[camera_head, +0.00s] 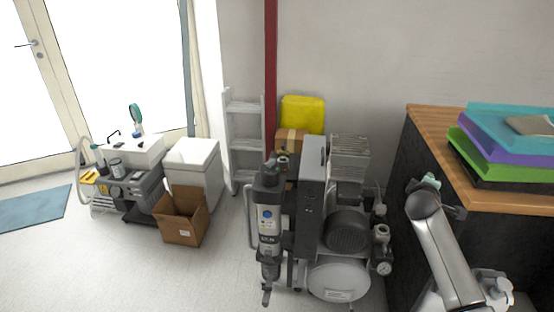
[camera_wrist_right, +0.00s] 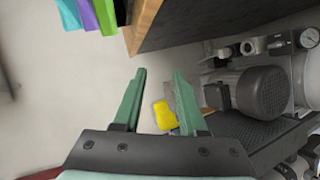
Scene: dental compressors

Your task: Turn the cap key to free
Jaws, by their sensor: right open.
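The cap key cannot be made out in either view. My right gripper (camera_head: 431,181) is beside the dark cabinet, right of the compressor and apart from it. In the right wrist view my right gripper (camera_wrist_right: 160,74) shows two green fingers spread apart with nothing between them. The compressor's motor (camera_wrist_right: 262,92) lies to the right of the fingers there. My left gripper is not in view.
A wood-topped cabinet (camera_head: 420,118) with stacked coloured trays (camera_head: 500,150) stands close to my right arm. A yellow container (camera_head: 303,113), a white shelf (camera_head: 245,140) and a red post (camera_head: 271,80) are behind the compressor. An open cardboard box (camera_head: 181,216) is left. The front-left floor is clear.

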